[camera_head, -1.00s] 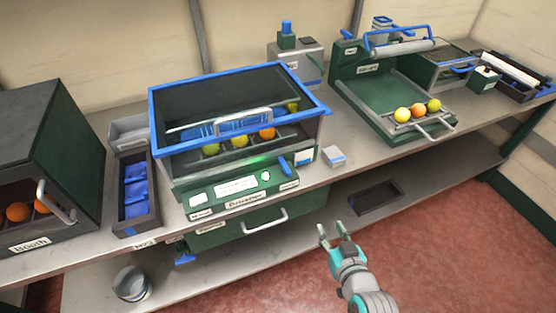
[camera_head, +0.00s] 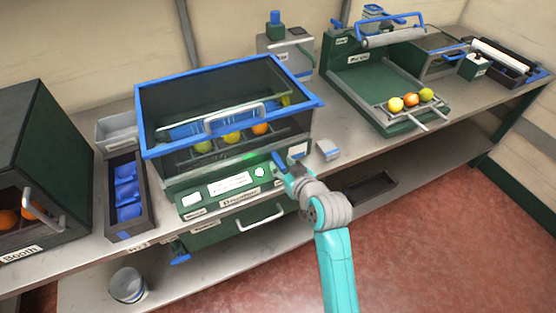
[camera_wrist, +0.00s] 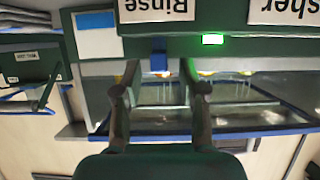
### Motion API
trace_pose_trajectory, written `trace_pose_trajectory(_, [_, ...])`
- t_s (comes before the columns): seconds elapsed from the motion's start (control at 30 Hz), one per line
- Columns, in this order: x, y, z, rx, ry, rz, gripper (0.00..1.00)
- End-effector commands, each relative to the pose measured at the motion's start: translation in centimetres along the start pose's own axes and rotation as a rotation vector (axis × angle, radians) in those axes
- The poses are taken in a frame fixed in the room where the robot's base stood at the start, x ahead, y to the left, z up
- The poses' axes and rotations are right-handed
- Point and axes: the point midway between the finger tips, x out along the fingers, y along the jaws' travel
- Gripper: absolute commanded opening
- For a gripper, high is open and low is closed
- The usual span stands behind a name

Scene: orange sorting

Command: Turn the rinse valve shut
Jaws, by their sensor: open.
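The rinse valve's blue handle (camera_head: 279,160) stands at the right front of the brusher's green panel, with my gripper (camera_head: 287,172) right at it. In the wrist view, which is upside down, the blue handle (camera_wrist: 158,58) lies between the two open fingers of my gripper (camera_wrist: 159,78), next to a label reading "Rinse" (camera_wrist: 156,9). Gaps show on both sides of the handle, so the fingers do not appear to grip it. My gripper partly covers the valve and its label in the head view.
The brusher's blue-rimmed hood (camera_head: 150,125) covers several fruits just behind the valve. A green lamp (camera_wrist: 212,39) glows beside the valve. Another blue handle (camera_head: 180,258) hangs below the bench. Open floor lies in front.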

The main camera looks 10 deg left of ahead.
Motion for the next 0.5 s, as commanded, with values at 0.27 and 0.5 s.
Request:
trace_pose_trajectory(0.27, [3.3,0.0,0.0,0.000,0.001,0.000,0.42])
trace_pose_trajectory(0.5, [3.9,0.0,0.0,0.000,0.001,0.001,0.42])
